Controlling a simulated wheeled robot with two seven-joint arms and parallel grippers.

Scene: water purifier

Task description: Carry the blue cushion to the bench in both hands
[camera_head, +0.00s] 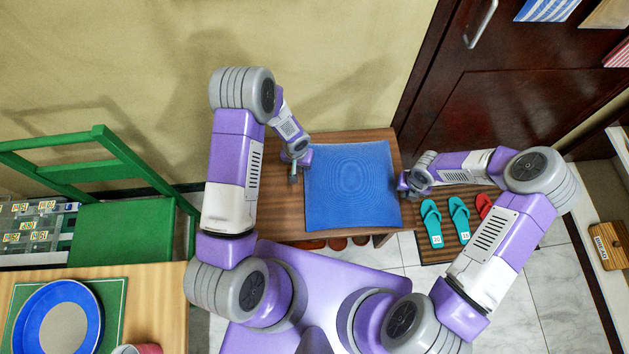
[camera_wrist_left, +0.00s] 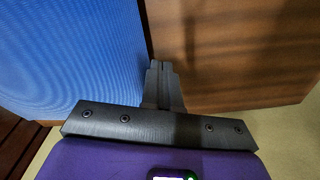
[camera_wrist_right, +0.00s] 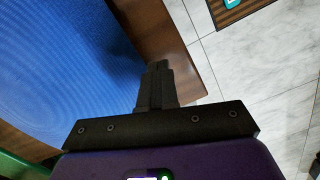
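The blue cushion (camera_head: 352,185) is a flat square over the wooden bench (camera_head: 275,213) against the wall. I cannot tell whether it rests fully on the bench top. My left gripper (camera_head: 294,172) is at the cushion's left edge, its fingers together. In the left wrist view the fingers (camera_wrist_left: 162,80) are beside the cushion (camera_wrist_left: 70,55), with bare bench wood on their other side. My right gripper (camera_head: 405,186) is at the right edge, also with fingers together. In the right wrist view the fingers (camera_wrist_right: 157,82) are beside the cushion (camera_wrist_right: 65,70). Actual contact is hard to tell.
Slippers (camera_head: 459,216) lie on a brown mat right of the bench. Shoes (camera_head: 337,243) show under the bench's front. A green chair (camera_head: 125,230) stands left, and a table (camera_head: 160,300) with a blue-rimmed plate (camera_head: 60,322) is at front left. A dark door (camera_head: 500,110) is behind right.

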